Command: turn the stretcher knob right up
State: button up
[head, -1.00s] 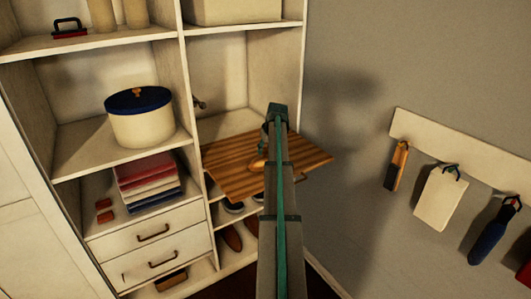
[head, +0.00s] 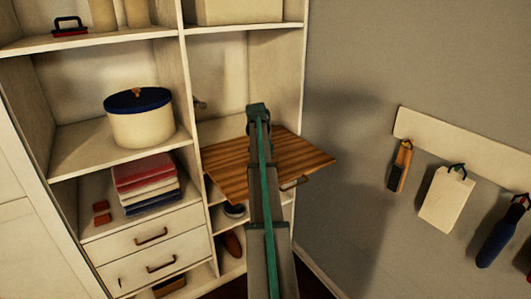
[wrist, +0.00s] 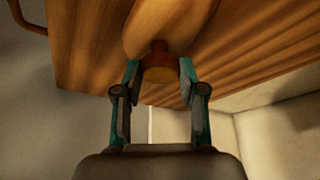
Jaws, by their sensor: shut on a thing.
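The stretcher (wrist: 150,22) is a smooth, rounded wooden piece at the top of the wrist view, lying against a striped wooden board (head: 225,165). Its knob (wrist: 161,72) is a short amber-brown piece with a darker top, at the stretcher's near end. My gripper (wrist: 160,75) has one finger on each side of the knob and is shut on it. In the head view my arm hides the stretcher, the knob and the fingertips. I cannot tell how far the knob is turned.
A lidded pot (head: 140,120) stands to the left. Tools hang from a wall rail (head: 450,145) at right. Free space lies between.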

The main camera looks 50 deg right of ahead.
jog(key=m+g, duration=0.1)
jog(key=m, duration=0.1)
jog(key=m+g+b, duration=0.1)
jog(key=m, duration=0.1)
jog(key=shift+w+f+m, duration=0.1)
jog(key=shift+w+m, duration=0.1)
jog(key=shift+m, duration=0.2)
jog(key=m+g+b, duration=0.1)
jog(key=m+b, duration=0.1)
jog(key=m, duration=0.1)
jog(key=shift+w+d+m, duration=0.1)
jog(key=shift+m, duration=0.2)
jog(key=m, duration=0.2)
jog(key=m+g+y+b, duration=0.1)
jog(key=m, duration=0.1)
jog(key=shift+g+y, duration=0.3)
jog(key=shift+m+g+y+b, duration=0.3)
jog(key=shift+m+y+b, duration=0.45)
jog(key=shift+m, duration=1.35)
jog(key=o, duration=1.1)
